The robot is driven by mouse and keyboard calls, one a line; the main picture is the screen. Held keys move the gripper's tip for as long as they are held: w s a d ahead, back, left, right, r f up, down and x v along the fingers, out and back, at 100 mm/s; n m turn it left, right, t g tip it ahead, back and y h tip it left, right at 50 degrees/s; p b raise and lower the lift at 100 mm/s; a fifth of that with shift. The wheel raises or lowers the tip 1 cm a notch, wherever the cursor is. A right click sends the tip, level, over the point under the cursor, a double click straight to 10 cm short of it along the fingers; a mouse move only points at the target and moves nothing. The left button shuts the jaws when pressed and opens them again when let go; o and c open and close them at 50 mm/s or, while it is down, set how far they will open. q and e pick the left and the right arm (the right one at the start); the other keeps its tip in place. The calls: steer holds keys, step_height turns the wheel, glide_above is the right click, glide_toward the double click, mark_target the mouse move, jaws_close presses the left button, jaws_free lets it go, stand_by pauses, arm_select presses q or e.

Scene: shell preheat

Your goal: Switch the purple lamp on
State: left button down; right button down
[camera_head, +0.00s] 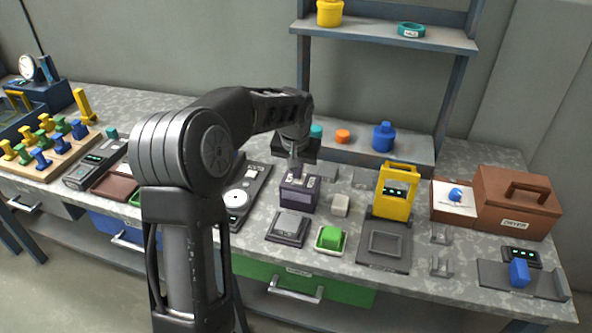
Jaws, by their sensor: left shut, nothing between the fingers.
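A small purple box-shaped unit (300,194) stands on the workbench near the middle. The fingers hide part of the top. My right gripper is out of view.
A raised shelf (385,36) is behind. My left arm hides part of the bench.

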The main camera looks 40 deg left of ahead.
arm_select(q)
steer(key=shift+s+d+f, duration=0.2)
steer(key=shift+d+f, duration=0.2)
steer(key=shift+f, duration=0.15)
steer(key=shift+w+r+p, duration=0.1)
steer(key=shift+r+p, duration=0.3)
steer(key=shift+r, duration=0.1)
steer(key=r+p, duration=0.2)
steer(key=r, duration=0.1)
steer(key=r+p, duration=0.1)
steer(key=r, duration=0.1)
steer(key=shift+w+a, duration=0.1)
steer(key=shift+a, duration=0.2)
steer(key=shift+s+r+b, duration=0.35)
steer(key=shift+r+b, duration=0.1)
steer(key=shift+b, duration=0.2)
step_height(320, 180, up, 8)
glide_above(296, 181)
steer(key=s, duration=0.2)
steer(key=shift+s+f+b, duration=0.15)
steer(key=shift+s+b, duration=0.05)
steer(key=shift+b, duration=0.1)
steer(key=c, duration=2.1)
jaws_free()
